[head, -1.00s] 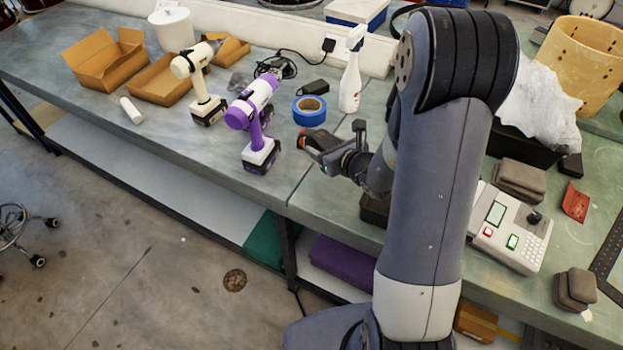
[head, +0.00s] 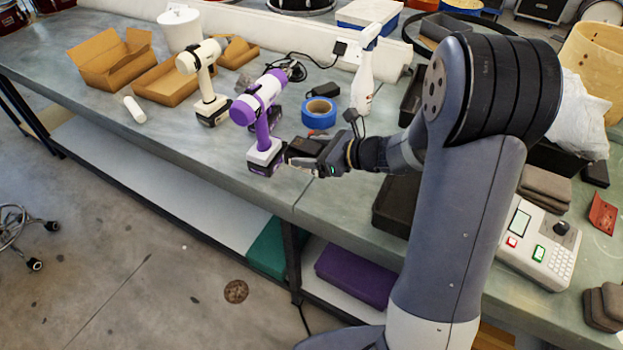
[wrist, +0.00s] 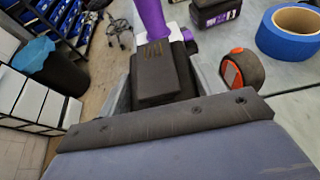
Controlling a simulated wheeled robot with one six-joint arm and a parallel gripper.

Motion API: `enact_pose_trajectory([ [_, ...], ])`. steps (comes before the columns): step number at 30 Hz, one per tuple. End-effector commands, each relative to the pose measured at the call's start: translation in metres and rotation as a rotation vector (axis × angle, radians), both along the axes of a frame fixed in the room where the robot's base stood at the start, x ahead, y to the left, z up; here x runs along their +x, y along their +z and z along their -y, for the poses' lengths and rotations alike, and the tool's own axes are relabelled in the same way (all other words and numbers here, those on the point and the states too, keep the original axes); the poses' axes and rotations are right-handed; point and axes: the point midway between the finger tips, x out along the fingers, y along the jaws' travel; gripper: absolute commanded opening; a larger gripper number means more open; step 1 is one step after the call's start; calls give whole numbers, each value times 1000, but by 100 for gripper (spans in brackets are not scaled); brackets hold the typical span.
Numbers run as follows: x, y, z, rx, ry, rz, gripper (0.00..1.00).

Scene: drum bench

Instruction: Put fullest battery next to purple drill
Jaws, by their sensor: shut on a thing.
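The purple drill (head: 258,112), purple and white, stands upright on the bench on its battery foot. Part of its purple handle shows at the top of the wrist view (wrist: 150,18). My gripper (head: 298,153) is just right of the drill's foot, low over the bench. It is shut on a dark block-shaped battery (wrist: 157,68) with faint orange marks on its top. The battery also shows in the head view (head: 308,146). In the wrist view it overlaps the drill's foot; I cannot tell whether they touch.
A white drill (head: 203,80) stands left of the purple one. Blue tape (head: 319,114) and a spray bottle (head: 364,80) stand behind my gripper. An orange-and-black round object (wrist: 242,68) is right of the battery in the wrist view. The bench's front edge is close.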

Motion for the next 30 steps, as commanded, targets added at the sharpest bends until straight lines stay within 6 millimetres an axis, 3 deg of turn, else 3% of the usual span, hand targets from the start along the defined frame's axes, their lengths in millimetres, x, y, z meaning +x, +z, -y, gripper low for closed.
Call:
enact_pose_trajectory([
  [3,0,-23,0,2,-1,-5,34],
  [15,0,-65,0,2,-2,-3,34],
  [30,0,-77,0,0,-2,2,34],
])
